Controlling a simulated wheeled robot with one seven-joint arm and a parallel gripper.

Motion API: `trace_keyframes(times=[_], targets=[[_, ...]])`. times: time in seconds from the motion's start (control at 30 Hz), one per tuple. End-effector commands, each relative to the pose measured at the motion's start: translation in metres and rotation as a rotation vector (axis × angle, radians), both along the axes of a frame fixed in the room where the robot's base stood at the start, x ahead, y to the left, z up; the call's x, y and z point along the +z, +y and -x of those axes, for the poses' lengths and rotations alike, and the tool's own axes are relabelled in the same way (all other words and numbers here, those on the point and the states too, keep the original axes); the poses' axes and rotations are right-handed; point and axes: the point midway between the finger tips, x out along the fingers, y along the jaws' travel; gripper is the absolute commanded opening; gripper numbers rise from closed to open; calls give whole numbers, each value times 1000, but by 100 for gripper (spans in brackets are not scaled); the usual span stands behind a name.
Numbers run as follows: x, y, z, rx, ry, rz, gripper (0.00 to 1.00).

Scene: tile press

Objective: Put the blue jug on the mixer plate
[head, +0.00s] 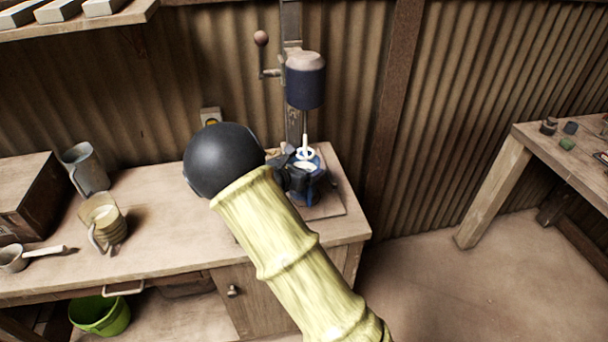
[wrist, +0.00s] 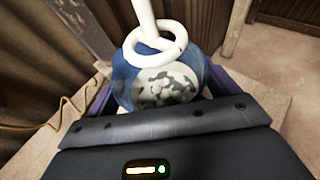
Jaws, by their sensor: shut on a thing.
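The blue jug (head: 318,187) is at the mixer, below its motor head (head: 305,82), and looks upright. My gripper (head: 297,178) is shut on it from the left; my arm hides part of it. In the wrist view the jug (wrist: 124,82) sits between the purple fingers (wrist: 165,95), with pale and grey lumps inside. The white stirrer with its ring (wrist: 157,48) hangs over the jug's mouth. The mixer plate (head: 330,211) shows at the jug's lower right. I cannot tell whether the jug's bottom touches it.
The mixer column (head: 292,25) stands behind the jug. A grey jug (head: 88,168), a glass-like jug (head: 105,218) and a small pan (head: 14,259) stand on the bench at left. Another table (head: 560,150) is at right, with open floor between.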

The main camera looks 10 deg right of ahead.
Motion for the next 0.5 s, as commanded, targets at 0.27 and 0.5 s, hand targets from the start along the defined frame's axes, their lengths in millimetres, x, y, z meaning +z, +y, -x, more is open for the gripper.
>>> trace_keyframes(times=[0.27, 0.5], targets=[[-21, -8, 3, -9, 30, -8, 16], [-21, -5, 3, -4, 28, -7, 100]])
